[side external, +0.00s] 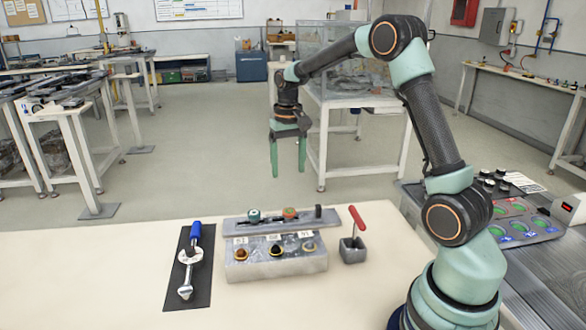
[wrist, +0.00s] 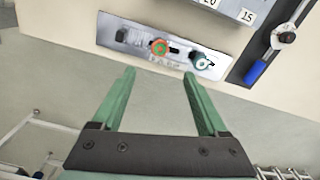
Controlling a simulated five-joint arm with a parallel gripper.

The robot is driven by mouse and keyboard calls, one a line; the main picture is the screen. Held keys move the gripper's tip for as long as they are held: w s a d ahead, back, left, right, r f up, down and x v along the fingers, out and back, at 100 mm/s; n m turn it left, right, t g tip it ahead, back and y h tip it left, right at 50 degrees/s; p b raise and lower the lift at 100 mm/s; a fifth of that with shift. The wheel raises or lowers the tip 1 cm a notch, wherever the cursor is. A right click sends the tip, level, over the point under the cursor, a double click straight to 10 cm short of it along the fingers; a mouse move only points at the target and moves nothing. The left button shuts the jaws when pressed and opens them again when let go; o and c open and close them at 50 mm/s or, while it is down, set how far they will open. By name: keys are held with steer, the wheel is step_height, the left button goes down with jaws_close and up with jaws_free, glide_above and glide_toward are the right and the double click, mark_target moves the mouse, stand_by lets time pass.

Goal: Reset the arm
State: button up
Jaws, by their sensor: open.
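My gripper (side external: 288,172) hangs in the air beyond the far edge of the cream table (side external: 110,290), fingers pointing down. In the wrist view my gripper (wrist: 158,74) is open, with nothing between its two green fingers. A grey control block (side external: 276,268) with several knobs stands on the table, and a narrow panel (side external: 240,227) with a teal knob and an orange-and-green knob lies along its far side. The panel (wrist: 135,39) shows ahead of the fingertips in the wrist view. No contact between the gripper and these things shows.
A wrench with a blue handle (side external: 195,232) lies on a dark mat (side external: 176,297) left of the block. A red-handled lever (side external: 357,218) rises from a small grey block (side external: 353,250) to its right. A white-framed bench (side external: 365,102) stands behind the arm. Open floor lies beyond the table.

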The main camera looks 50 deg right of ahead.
steer(key=shift+r, duration=0.25)
steer(key=s+a+r+n+t, duration=0.3)
steer(key=s+a+r, duration=0.3)
steer(key=a+r, duration=0.25)
steer(key=s+a+n+t, duration=0.2)
steer(key=s+a+n, duration=0.1)
steer(key=s+a, duration=0.4)
steer(key=shift+s+a+f+t, duration=0.15)
steer(key=shift+s+a+t, duration=0.2)
steer(key=shift+s, duration=0.85)
